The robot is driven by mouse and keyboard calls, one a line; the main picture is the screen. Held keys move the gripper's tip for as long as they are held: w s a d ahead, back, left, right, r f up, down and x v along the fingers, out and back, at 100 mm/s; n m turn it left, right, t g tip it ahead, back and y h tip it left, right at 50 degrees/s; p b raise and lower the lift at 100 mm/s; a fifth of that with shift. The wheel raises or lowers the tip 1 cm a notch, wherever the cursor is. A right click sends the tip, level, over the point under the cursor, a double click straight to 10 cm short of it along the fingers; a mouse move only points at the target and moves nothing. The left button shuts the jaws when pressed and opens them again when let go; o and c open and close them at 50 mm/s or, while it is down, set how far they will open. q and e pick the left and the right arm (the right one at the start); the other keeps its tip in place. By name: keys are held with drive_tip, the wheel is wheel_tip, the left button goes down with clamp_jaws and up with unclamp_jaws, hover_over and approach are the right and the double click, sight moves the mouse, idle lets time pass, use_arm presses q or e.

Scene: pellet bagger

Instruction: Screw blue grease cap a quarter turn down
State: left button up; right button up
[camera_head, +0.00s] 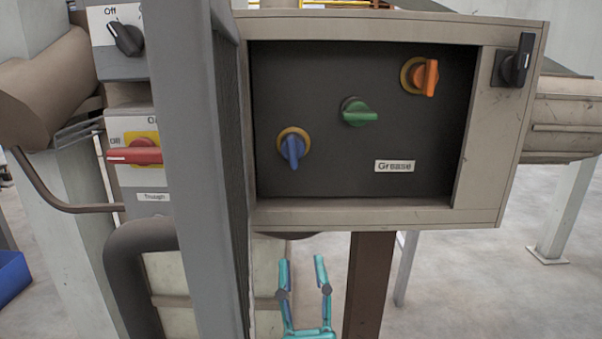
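The blue grease cap (292,149) is at the lower left of the dark recessed panel (320,85). It has a yellowish ring behind it, and its handle points downward. A green cap (358,112) sits up and right of it with its handle pointing right. An orange cap (421,77) is at the upper right, its handle upright. A white label reading Grease (394,166) is at the lower right of the panel. My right gripper (301,262) is teal, open and empty, below the box and apart from the blue cap. My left gripper is not in view.
A grey post (186,170) stands just left of the box. Beyond it are a red switch handle (140,153) and a black Off knob (126,39). The box's frame (370,216) juts out around the panel. A brown post (369,285) stands below, right of my gripper.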

sight(293, 161)
drive_tip(key=p+x, duration=0.3)
drive_tip(key=x, duration=1.3)
drive_tip(key=shift+w+r, duration=0.1)
drive_tip(key=shift+r, duration=0.3)
drive_tip(key=shift+d, duration=0.1)
drive_tip(key=shift+h, duration=0.3)
clamp_jaws()
